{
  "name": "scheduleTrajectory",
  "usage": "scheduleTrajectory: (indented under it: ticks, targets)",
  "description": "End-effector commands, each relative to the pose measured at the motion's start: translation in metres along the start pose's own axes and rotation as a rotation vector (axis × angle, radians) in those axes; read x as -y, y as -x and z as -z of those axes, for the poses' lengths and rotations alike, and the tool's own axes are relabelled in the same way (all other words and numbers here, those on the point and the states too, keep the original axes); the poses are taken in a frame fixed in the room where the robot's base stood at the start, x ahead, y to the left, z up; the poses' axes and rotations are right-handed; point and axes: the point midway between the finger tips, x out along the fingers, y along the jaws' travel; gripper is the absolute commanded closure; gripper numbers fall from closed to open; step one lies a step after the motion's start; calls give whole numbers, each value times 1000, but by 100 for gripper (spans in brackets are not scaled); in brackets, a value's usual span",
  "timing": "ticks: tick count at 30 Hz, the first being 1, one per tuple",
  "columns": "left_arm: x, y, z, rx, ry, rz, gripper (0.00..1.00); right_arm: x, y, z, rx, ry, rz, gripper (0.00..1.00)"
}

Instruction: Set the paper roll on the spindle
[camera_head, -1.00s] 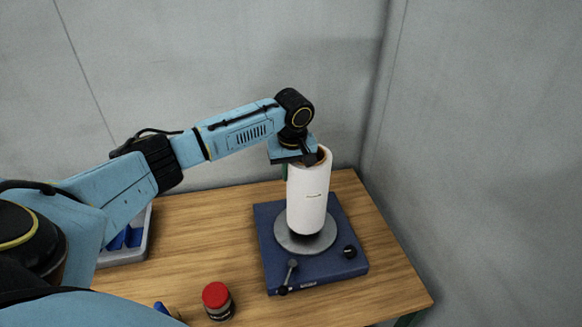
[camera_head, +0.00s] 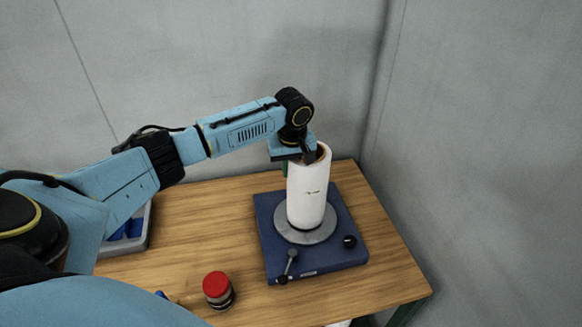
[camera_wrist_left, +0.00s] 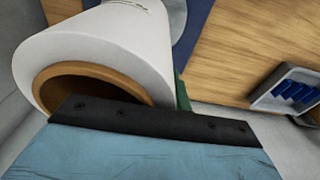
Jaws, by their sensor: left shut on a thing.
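A white paper roll (camera_head: 308,190) with a brown core stands upright over a round grey disc (camera_head: 323,234) on a blue base (camera_head: 270,232). It also shows in the wrist view (camera_wrist_left: 105,45), its core end facing the camera. My left gripper (camera_head: 308,158) is shut on the roll's upper rim, with a dark finger at the core opening. The roll's lower end is at or very near the disc; I cannot tell if it touches. The spindle is hidden, apparently by the roll. My right gripper is not in view.
The base carries a small lever (camera_head: 289,262) and a black knob (camera_head: 349,242). A grey tray with blue contents (camera_head: 140,237) is at the left. Walls stand behind and to the right. Wood between tray and base is clear.

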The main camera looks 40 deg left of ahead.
Motion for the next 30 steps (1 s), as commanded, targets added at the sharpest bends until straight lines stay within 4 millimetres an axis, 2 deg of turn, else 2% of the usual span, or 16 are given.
scheduleTrajectory:
  ticks: [1, 6, 13, 17, 20, 30]
  targets:
    - [-2, 3, 2, -4, 1, -8, 80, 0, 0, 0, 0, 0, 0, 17]
    - [-1, 2, 1, -2, 1, -5, 58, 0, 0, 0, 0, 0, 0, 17]
    - [1, -2, -1, 3, -1, 6, 58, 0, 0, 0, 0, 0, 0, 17]
    - [0, 4, -1, 1, -1, 2, 58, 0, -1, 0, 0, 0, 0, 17]
    - [0, 18, 0, -1, -2, -1, 58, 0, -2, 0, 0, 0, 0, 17]
    - [-1, 94, 1, -3, -1, -6, 58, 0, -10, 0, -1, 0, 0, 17]
